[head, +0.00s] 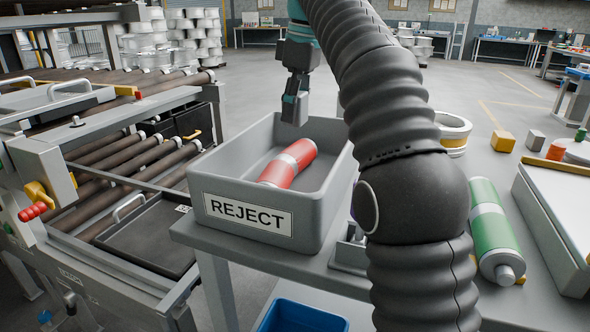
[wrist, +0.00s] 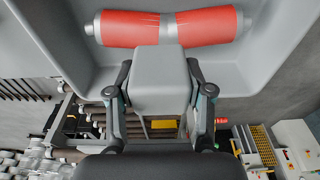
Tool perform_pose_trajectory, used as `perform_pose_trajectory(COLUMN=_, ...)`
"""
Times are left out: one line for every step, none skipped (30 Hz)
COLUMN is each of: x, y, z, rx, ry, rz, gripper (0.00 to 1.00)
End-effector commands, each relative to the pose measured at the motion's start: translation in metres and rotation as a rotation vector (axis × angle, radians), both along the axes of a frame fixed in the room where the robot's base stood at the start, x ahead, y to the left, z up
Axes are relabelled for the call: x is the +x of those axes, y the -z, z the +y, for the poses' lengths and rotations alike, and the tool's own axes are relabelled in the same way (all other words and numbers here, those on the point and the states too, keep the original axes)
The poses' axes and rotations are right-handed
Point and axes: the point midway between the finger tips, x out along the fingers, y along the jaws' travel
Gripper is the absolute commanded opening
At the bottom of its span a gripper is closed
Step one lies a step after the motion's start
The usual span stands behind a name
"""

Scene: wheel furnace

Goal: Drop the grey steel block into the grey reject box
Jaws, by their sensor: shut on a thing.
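My gripper (head: 295,98) is shut on a grey block (wrist: 160,78), with one finger on each side of it in the wrist view (wrist: 160,92). In the head view the gripper points down over the far part of the grey reject box (head: 202,188), and the block is hard to make out there. The box is open-topped, with a white REJECT label on its front; its inside wall also shows in the wrist view (wrist: 272,65).
The box stands on a grey table (head: 345,290). On the right are a green cylinder (head: 492,230), a ring-shaped part (head: 453,130), a yellow block (head: 502,141) and another grey block (head: 535,140). A roller conveyor (head: 130,160) runs along the left.

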Motion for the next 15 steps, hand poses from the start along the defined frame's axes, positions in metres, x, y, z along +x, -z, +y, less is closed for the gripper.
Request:
perform_pose_trajectory(x=-0.001, y=0.003, z=0.000, rx=-0.001, ry=0.000, rz=0.001, gripper=0.08)
perform_pose_trajectory(x=-0.001, y=0.006, z=0.000, rx=-0.001, ry=0.001, rz=0.003, gripper=0.08)
perform_pose_trajectory(x=-0.001, y=0.009, z=0.000, rx=-0.001, ry=0.001, rz=0.001, gripper=0.08)
perform_pose_trajectory(x=-0.001, y=0.011, z=0.000, rx=-0.001, ry=0.001, rz=0.001, gripper=0.08)
perform_pose_trajectory(x=-0.001, y=0.014, z=-0.001, rx=-0.001, ry=0.001, rz=0.003, gripper=0.08)
perform_pose_trajectory(x=-0.001, y=0.019, z=0.000, rx=-0.001, ry=0.001, rz=0.003, gripper=0.08)
perform_pose_trajectory(x=-0.001, y=0.022, z=0.000, rx=-0.001, ry=0.001, rz=0.003, gripper=0.08)
perform_pose_trajectory(x=-0.001, y=0.025, z=0.000, rx=-0.001, ry=0.000, rz=0.003, gripper=0.08)
perform_pose_trajectory(x=-0.001, y=0.029, z=0.000, rx=-0.001, ry=0.000, rz=0.003, gripper=0.08)
perform_pose_trajectory(x=-0.001, y=0.031, z=0.000, rx=-0.001, ry=0.000, rz=0.001, gripper=0.08)
perform_pose_trajectory(x=-0.001, y=0.035, z=0.000, rx=-0.001, ry=0.000, rz=0.003, gripper=0.08)
perform_pose_trajectory(x=-0.001, y=0.039, z=0.000, rx=-0.002, ry=0.000, rz=0.002, gripper=0.08)
perform_pose_trajectory(x=-0.001, y=0.042, z=0.000, rx=-0.001, ry=0.000, rz=0.001, gripper=0.08)
perform_pose_trajectory(x=-0.001, y=0.044, z=0.000, rx=-0.001, ry=0.000, rz=0.001, gripper=0.08)
perform_pose_trajectory(x=-0.001, y=0.046, z=0.000, rx=-0.001, ry=0.000, rz=0.001, gripper=0.08)
